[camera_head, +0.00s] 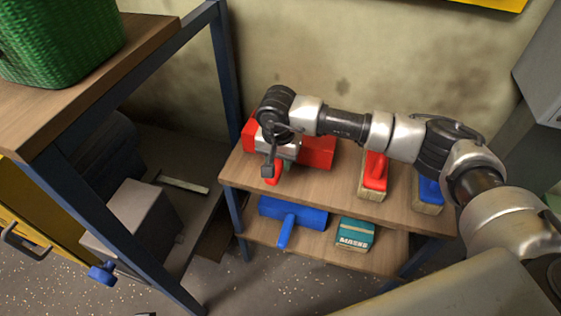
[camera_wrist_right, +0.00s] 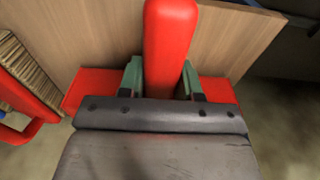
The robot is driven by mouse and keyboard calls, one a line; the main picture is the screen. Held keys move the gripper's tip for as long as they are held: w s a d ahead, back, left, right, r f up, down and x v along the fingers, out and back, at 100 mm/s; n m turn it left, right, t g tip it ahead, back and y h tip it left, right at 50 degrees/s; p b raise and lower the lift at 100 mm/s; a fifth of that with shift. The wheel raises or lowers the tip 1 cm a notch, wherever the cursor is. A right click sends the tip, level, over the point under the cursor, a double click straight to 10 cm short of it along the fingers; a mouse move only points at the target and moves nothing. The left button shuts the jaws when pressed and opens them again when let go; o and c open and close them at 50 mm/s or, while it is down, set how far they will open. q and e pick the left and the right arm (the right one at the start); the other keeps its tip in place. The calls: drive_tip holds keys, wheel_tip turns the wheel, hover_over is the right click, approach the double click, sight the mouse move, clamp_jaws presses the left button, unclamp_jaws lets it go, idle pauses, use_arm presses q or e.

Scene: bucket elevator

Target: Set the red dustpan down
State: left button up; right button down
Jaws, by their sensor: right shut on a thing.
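The red dustpan (camera_head: 318,152) is at the left end of the small rack's wooden top shelf (camera_head: 325,190). Its red handle points toward the front edge. I cannot tell whether the pan touches the shelf or is held just above it. My right gripper (camera_head: 281,162) is over it and partly hides it. In the right wrist view the green fingers of my right gripper (camera_wrist_right: 161,78) are shut on both sides of the red handle (camera_wrist_right: 168,45), with parts of the pan (camera_wrist_right: 95,85) to either side. My left gripper is not in view.
Two brushes, one red (camera_head: 374,172) and one blue (camera_head: 429,192), stand on the right of the top shelf. The lower shelf holds a blue dustpan (camera_head: 292,214) and a teal box (camera_head: 356,233). A taller bench (camera_head: 100,80) with a green basket (camera_head: 60,40) stands at left.

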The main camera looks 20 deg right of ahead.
drive_tip(key=shift+f, duration=0.5)
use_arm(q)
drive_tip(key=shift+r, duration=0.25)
use_arm(e)
drive_tip(key=c, duration=0.8)
unclamp_jaws()
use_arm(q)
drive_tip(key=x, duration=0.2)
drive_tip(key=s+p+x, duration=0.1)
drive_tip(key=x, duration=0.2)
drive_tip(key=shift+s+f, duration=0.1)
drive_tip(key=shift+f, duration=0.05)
use_arm(e)
drive_tip(key=r, duration=1.2)
drive_tip(key=shift+s+a, duration=0.25)
drive_tip(key=shift+s, duration=0.15)
